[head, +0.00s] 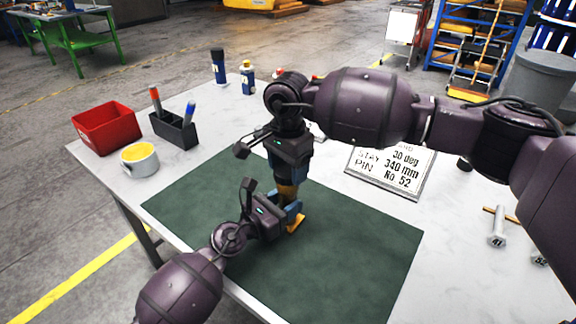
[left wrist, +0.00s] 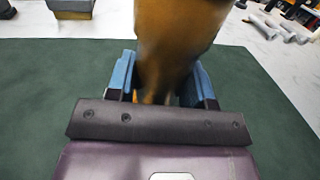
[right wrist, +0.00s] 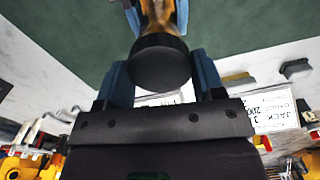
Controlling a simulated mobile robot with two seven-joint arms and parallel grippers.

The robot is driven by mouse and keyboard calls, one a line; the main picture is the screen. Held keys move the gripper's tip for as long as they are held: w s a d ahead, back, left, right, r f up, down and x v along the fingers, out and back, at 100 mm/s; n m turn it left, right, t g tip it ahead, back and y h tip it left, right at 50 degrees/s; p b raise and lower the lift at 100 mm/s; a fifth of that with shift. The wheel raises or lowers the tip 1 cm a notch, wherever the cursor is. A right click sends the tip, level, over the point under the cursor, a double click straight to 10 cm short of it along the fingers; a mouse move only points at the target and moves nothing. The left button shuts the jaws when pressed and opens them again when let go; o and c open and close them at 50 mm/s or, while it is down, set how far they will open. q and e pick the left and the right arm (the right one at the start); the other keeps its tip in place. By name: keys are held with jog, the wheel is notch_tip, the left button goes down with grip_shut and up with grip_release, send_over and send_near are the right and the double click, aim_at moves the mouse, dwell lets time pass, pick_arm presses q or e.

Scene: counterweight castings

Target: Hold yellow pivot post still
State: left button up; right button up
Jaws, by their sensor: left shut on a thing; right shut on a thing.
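The yellow pivot post (head: 287,192) stands on the green mat (head: 350,240), with its yellow foot (head: 296,223) on the mat. My left gripper (head: 288,211) is shut on its lower part from the near left. In the left wrist view the post's orange-yellow body (left wrist: 178,40) sits between the blue fingers (left wrist: 160,85). My right gripper (head: 289,174) comes from above and is shut on the upper part. In the right wrist view a dark round end (right wrist: 160,65) of the post lies between the blue fingers (right wrist: 163,78). The arms hide much of the post.
A sign board (head: 390,172), bolt-like pins (head: 497,230), a red bin (head: 106,127), a pen holder (head: 173,130), a yellow-filled pot (head: 139,160) and bottles (head: 248,78) stand around the mat. The mat's right part is clear.

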jog(key=shift+f, duration=0.6)
dwell(0.3)
